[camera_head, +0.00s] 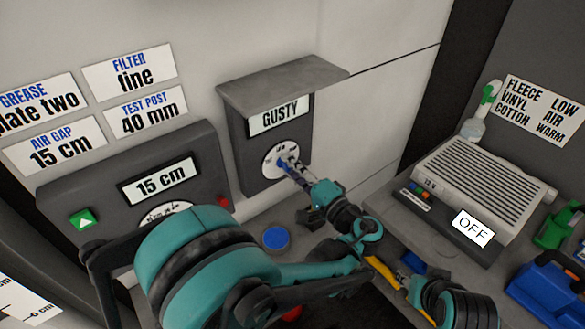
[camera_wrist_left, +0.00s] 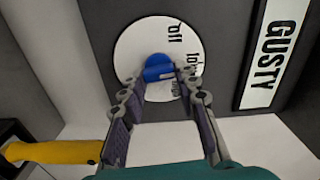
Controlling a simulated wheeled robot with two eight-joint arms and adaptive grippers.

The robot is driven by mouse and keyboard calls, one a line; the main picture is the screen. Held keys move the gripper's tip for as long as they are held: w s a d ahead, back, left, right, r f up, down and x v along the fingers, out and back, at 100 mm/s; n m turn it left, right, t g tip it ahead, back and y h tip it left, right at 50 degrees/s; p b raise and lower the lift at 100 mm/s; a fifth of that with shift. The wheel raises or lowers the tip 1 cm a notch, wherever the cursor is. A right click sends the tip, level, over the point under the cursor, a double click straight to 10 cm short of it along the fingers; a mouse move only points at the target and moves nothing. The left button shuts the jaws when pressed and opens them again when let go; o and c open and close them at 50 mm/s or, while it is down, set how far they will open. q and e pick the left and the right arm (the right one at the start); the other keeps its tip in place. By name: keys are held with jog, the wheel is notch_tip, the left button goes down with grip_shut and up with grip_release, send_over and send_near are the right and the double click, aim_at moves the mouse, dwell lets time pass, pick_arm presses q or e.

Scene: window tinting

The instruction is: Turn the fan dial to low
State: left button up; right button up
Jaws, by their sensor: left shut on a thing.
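The fan dial is a blue knob (camera_wrist_left: 158,67) on a round white face (camera_wrist_left: 130,50), set in a dark grey wall box (camera_head: 236,130). In the head view the white face (camera_head: 270,168) is partly covered by my fingers. The box's sign (camera_head: 279,115) reads GUSTY. My left gripper (camera_head: 289,164) reaches the dial from the front. In the left wrist view its two fingers (camera_wrist_left: 158,80) are shut on the knob, one on each side. The face's small labels are partly hidden and hard to read. My right gripper (camera_head: 402,277) is low at the right, its jaws unclear.
A grey shelf (camera_head: 285,82) juts out above the dial. A control panel (camera_head: 90,195) showing 15 cm stands at the left. A slatted unit (camera_head: 470,190) with an OFF display, a spray bottle (camera_head: 478,120) and a blue case (camera_head: 550,295) are at the right. A blue round lid (camera_head: 276,237) lies below.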

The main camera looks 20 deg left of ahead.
pick_arm(q)
jog(key=shift+m, duration=0.5)
pick_arm(e)
jog(key=shift+f, duration=0.1)
pick_arm(q)
jog(key=o, duration=1.2)
jog(key=shift+w+a, duration=0.1)
jog(key=shift+c, duration=0.2)
